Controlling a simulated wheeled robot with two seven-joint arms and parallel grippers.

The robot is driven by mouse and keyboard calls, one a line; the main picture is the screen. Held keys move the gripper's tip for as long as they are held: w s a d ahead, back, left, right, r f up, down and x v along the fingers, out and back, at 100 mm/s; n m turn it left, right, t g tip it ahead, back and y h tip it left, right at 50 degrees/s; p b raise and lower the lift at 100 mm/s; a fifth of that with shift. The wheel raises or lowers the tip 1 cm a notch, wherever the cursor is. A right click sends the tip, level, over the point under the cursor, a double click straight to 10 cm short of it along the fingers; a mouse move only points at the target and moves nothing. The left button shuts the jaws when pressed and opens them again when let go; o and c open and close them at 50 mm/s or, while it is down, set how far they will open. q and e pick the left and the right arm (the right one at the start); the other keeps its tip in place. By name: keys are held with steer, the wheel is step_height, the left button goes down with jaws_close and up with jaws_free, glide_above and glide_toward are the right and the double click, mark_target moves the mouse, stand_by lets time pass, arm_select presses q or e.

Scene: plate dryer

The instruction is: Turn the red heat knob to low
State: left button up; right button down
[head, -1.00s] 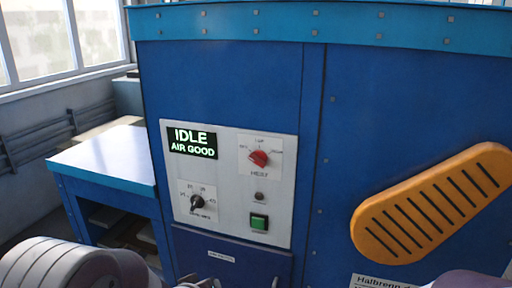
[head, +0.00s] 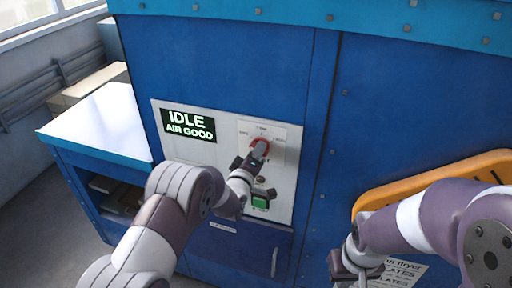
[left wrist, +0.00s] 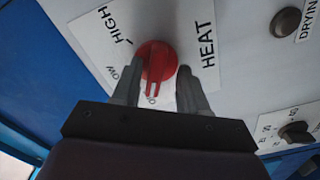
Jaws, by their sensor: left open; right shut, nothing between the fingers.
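The red heat knob (head: 259,145) is on the white control panel (head: 172,149), partly hidden by my left gripper (head: 255,155) in the head view. In the left wrist view the red heat knob (left wrist: 158,60) sits between the two fingers of my left gripper (left wrist: 158,88), which is open around it. I cannot tell whether either finger touches it. The knob's pointer faces down in that view, towards a mostly hidden label starting with O. LOW is partly covered by a finger and HIGH lies further up. My right gripper (head: 357,270) is shut and empty at the lower right.
The display (head: 188,125) reads IDLE, AIR GOOD. A green button (head: 260,202) is below the knob. The black dial (left wrist: 297,132) shows in the left wrist view. An orange slotted guard (head: 400,190) is at right, and a side table (head: 100,125) at left.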

arm_select(q)
steer(key=shift+s+d+r, duration=0.1)
steer(key=shift+s+r, duration=0.25)
steer(key=shift+s, duration=0.05)
steer(key=shift+w+f, duration=0.15)
jaws_close()
arm_select(e)
steer(key=shift+s+r, duration=0.15)
steer(key=shift+s, duration=0.2)
steer(key=shift+d, duration=0.1)
arm_select(q)
steer(key=shift+r+m+b, duration=0.2)
steer(key=shift+m+b, duration=5.7)
steer(key=shift+b, duration=2.95)
arm_select(e)
step_height(320, 180, down, 18)
steer(key=shift+r, duration=0.15)
